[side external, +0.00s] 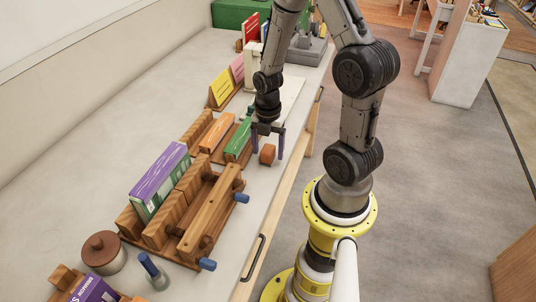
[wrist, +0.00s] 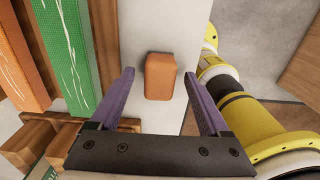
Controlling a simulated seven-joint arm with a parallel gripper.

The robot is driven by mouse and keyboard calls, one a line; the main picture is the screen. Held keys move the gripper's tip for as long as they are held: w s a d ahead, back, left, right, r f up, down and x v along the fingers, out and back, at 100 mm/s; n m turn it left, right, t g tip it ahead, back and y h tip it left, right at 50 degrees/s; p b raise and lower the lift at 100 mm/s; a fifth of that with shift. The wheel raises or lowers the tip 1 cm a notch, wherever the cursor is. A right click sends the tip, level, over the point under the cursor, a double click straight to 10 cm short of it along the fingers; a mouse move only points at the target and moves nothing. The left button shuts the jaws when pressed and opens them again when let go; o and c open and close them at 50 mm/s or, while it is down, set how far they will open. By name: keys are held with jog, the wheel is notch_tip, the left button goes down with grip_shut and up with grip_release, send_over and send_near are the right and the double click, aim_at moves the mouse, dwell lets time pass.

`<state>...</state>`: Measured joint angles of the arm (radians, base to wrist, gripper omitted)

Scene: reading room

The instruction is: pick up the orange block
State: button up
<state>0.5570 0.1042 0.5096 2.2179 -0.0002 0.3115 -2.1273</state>
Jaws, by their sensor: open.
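The orange block (side external: 267,154) is a small brown-orange piece with rounded edges, lying on the light table near its front edge. In the wrist view the orange block (wrist: 160,76) lies ahead of and between the two purple fingertips, apart from both. My gripper (side external: 268,148) is open and empty, its purple fingers pointing down beside the block. In the wrist view my gripper (wrist: 160,75) spreads wider than the block. The exact height of the fingertips above the table is hard to tell.
A green book (side external: 238,138) and an orange book (side external: 216,132) stand in a wooden rack close left of the block. A wooden press (side external: 210,215) with blue handles and a purple book (side external: 160,178) stand nearer. Bare table (side external: 262,185) lies in front of the block.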

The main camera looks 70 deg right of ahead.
aim_at(268, 149)
jog(key=shift+f, duration=0.35)
grip_shut()
jog(key=shift+r, duration=0.1)
jog(key=shift+r, duration=0.5)
notch_tip(268, 149, up, 3)
jog(key=shift+s+f, duration=0.1)
jog(key=shift+f, duration=0.1)
jog(key=s+a+r, duration=0.7)
jog(key=s+r, duration=0.2)
jog(key=s, duration=0.2)
jog(key=shift+s+a+r, duration=0.15)
jog(key=shift+s+a, duration=0.05)
jog(key=shift+s, duration=0.15)
